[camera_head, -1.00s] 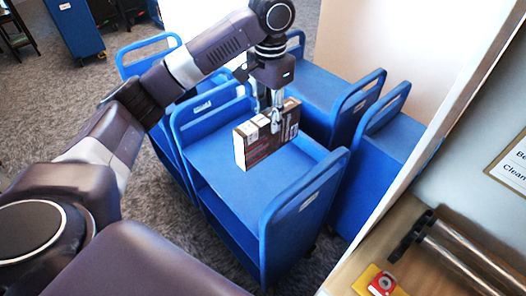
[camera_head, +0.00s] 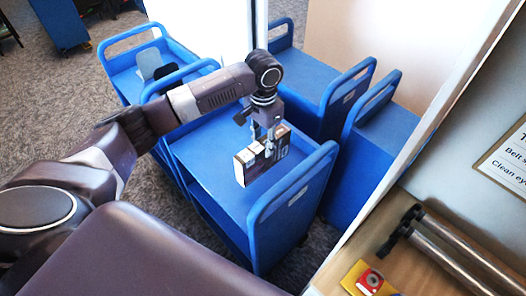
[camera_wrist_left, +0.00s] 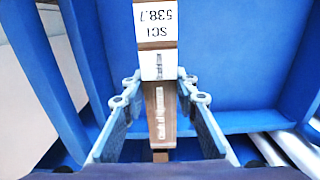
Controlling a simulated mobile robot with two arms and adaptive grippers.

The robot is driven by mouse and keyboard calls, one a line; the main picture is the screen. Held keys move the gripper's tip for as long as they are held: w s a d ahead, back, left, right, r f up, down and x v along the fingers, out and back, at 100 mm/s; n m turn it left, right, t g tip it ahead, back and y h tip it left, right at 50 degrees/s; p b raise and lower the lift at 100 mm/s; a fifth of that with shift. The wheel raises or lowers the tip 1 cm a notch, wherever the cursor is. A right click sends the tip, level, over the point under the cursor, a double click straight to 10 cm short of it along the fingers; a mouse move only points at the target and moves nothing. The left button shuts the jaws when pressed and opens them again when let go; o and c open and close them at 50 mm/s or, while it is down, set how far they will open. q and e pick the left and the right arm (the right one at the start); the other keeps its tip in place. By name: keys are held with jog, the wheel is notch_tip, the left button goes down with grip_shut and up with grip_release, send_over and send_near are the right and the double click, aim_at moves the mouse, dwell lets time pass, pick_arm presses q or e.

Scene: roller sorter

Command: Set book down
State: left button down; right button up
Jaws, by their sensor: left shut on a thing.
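A brown book (camera_head: 262,160) with pale labels is upright, spine edge up, over the top of a blue cart (camera_head: 213,148). My left gripper (camera_head: 265,138) comes down from above and is shut on the book's upper part. In the left wrist view the book's spine (camera_wrist_left: 158,105) runs between the two fingers, with a white label reading "SCI 538.7". The book's lower edge looks close to the cart's top shelf. I cannot tell whether it touches. My right gripper is not in view.
The cart's raised end handle (camera_head: 296,192) stands just right of the book. More blue carts (camera_head: 385,140) stand behind and to the right. A cart at the back left (camera_head: 127,82) holds dark and grey items. Rollers (camera_head: 450,250) and a red button on yellow (camera_head: 371,280) are at lower right.

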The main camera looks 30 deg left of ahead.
pick_arm(q)
jog(key=shift+f, duration=0.25)
notch_tip(320, 180, down, 4)
jog(key=shift+r+p, duration=0.25)
jog(key=shift+p, duration=0.05)
jog(key=shift+f, duration=0.25)
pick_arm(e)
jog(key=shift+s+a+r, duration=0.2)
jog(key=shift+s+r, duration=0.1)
pick_arm(q)
jog(key=shift+f, duration=0.1)
jog(key=c, duration=1.5)
grip_release()
jog(key=shift+c, duration=0.2)
jog(key=shift+s, duration=0.1)
notch_tip(320, 180, up, 12)
jog(key=shift+r+b, duration=0.1)
jog(key=shift+b, duration=0.7)
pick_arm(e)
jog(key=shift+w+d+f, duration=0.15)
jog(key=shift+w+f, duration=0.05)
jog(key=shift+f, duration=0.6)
